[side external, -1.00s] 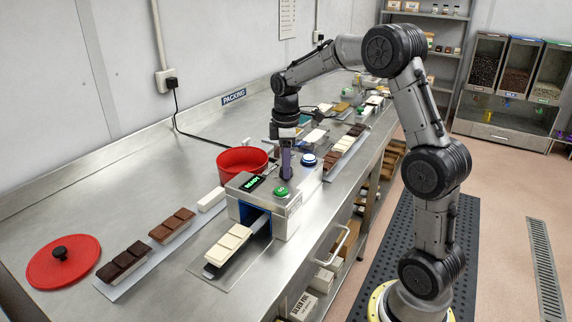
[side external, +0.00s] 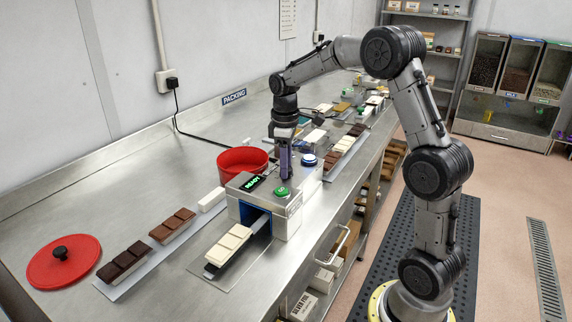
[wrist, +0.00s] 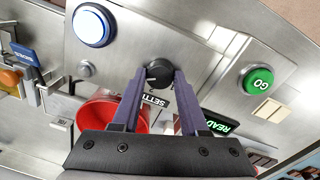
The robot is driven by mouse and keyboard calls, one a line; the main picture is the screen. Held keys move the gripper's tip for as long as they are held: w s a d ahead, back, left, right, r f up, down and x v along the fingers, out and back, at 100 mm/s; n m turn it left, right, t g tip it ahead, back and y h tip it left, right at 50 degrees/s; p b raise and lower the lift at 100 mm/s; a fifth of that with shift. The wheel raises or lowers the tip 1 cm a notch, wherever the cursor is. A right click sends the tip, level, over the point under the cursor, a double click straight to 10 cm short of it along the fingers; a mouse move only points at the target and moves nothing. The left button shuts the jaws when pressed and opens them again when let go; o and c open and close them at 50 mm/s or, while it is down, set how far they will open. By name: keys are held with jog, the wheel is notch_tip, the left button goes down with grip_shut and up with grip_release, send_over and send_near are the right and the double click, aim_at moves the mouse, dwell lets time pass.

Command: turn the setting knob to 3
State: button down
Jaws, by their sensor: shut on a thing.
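The setting knob (wrist: 158,73) is a small black dial with a pale mark, on top of a steel machine (side external: 286,222). In the wrist view my gripper (wrist: 160,76) has its two purple fingers on either side of the knob, shut on it. In the side view my gripper (side external: 284,168) points down at the machine top and hides the knob. The display (side external: 253,183) glows green with "READY".
A green GO button (wrist: 258,79) and a blue-white button (wrist: 93,26) flank the knob on the machine top. A red pot (side external: 242,160) stands close behind the machine. A white chocolate bar (side external: 228,245) lies at the machine's front opening.

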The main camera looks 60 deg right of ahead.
jog(key=shift+c, duration=2.2)
grip_release()
jog(key=shift+r, duration=0.15)
notch_tip(320, 180, up, 14)
jog(key=shift+a+f, duration=0.2)
jog(key=shift+a, duration=0.1)
jog(key=shift+s, duration=0.1)
